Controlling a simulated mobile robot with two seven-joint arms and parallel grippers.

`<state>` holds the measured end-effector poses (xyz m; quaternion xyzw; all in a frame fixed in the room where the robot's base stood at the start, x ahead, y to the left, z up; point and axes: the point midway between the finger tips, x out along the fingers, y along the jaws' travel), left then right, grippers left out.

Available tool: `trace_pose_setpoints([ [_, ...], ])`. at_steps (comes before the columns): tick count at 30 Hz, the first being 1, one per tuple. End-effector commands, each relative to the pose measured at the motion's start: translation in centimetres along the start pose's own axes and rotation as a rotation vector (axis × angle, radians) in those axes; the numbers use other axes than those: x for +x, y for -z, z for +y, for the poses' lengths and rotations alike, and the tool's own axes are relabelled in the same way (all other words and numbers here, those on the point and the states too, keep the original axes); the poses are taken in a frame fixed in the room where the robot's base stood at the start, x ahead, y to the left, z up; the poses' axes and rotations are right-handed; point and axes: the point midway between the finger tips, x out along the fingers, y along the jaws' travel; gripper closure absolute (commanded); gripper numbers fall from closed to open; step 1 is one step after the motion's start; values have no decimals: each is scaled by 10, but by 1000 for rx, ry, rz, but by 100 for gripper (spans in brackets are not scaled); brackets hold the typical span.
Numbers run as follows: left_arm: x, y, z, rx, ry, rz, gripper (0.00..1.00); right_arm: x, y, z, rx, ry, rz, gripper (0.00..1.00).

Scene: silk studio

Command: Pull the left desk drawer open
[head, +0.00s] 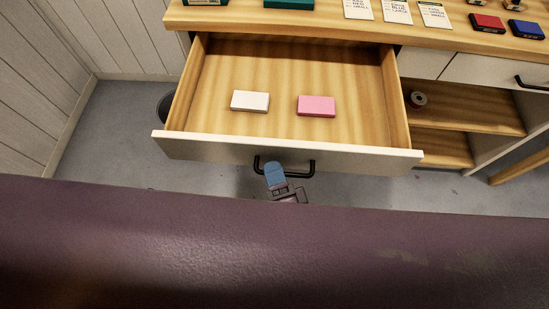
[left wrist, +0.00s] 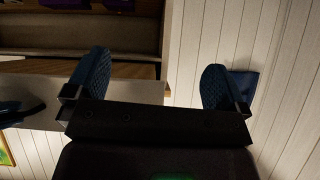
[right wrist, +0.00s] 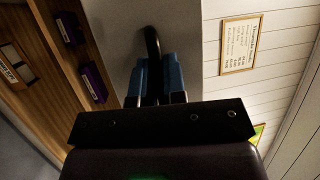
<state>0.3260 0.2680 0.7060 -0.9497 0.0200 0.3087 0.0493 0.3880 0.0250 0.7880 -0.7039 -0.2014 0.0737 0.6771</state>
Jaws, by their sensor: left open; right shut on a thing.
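The left desk drawer (head: 290,154) is pulled well out of the desk in the head view, its wooden inside showing. A black bar handle (head: 309,168) is on its pale front. My right gripper (head: 275,172) is at the handle, with one blue finger showing. In the right wrist view, the blue fingers of my right gripper (right wrist: 158,80) are closed around the handle (right wrist: 152,45). My left gripper (left wrist: 158,90) is open and empty in the left wrist view, with its fingers wide apart. The left gripper does not show in the head view.
A white box (head: 250,101) and a pink box (head: 317,106) lie in the drawer. The desktop (head: 330,26) holds cards and ink pads. Open shelves (head: 465,108) and another drawer (head: 490,71) are at the right. A dark bin (head: 164,106) stands at the drawer's left.

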Motion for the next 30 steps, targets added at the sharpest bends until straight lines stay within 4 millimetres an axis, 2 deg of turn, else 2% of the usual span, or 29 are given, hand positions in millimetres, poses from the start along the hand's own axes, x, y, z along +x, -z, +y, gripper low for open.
trace_pose_setpoints([
  [11,-2,-3,-1,2,0,-7,0,-2,0,0,-1,0,1,100],
  [12,-2,-3,-1,2,0,-7,0,-2,0,0,-1,0,1,87],
  [17,-2,-4,-1,3,0,-7,0,-2,0,0,-1,0,1,64],
  [26,-2,-4,-1,3,0,-7,0,-4,0,0,-1,0,0,64],
  [30,-2,-4,-1,3,0,-7,0,-16,0,1,-2,-2,-1,64],
])
